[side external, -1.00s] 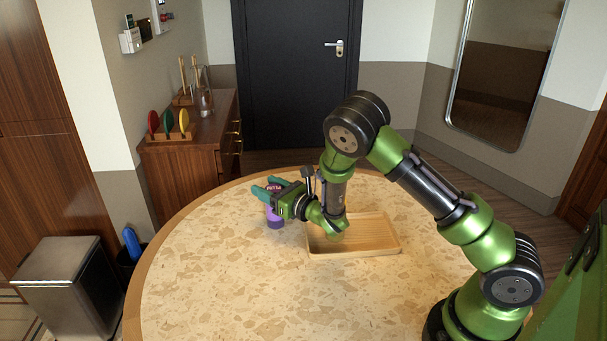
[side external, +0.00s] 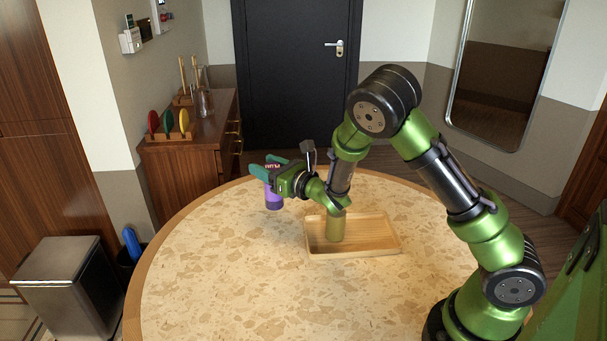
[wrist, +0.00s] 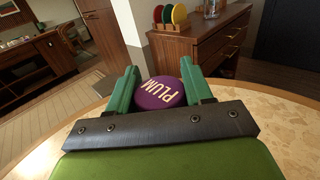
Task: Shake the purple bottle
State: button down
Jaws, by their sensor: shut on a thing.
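The purple bottle (side external: 274,200) is held upright above the left back part of the round table. Its dark purple cap with the word PLUM (wrist: 160,92) shows in the wrist view between the two green fingers. My gripper (side external: 268,169) is shut on the bottle near its top, reaching in from the right. It also shows in the wrist view (wrist: 160,88), with one finger on each side of the cap. The bottle's lower body is hidden in the wrist view.
A wooden tray (side external: 375,250) lies on the table (side external: 230,290), with an olive-yellow cylinder (side external: 335,228) standing in its left part, below my arm. The front of the table is clear. A wooden cabinet (side external: 190,165) stands beyond the table at the back left.

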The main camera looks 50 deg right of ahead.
notch_tip(320, 180, up, 7)
jog(key=shift+f, duration=0.1)
dwell(0.3)
notch_tip(320, 180, up, 5)
jog(key=shift+d+f, duration=0.1)
jog(key=shift+f, duration=2.65)
jog(key=shift+r, duration=0.25)
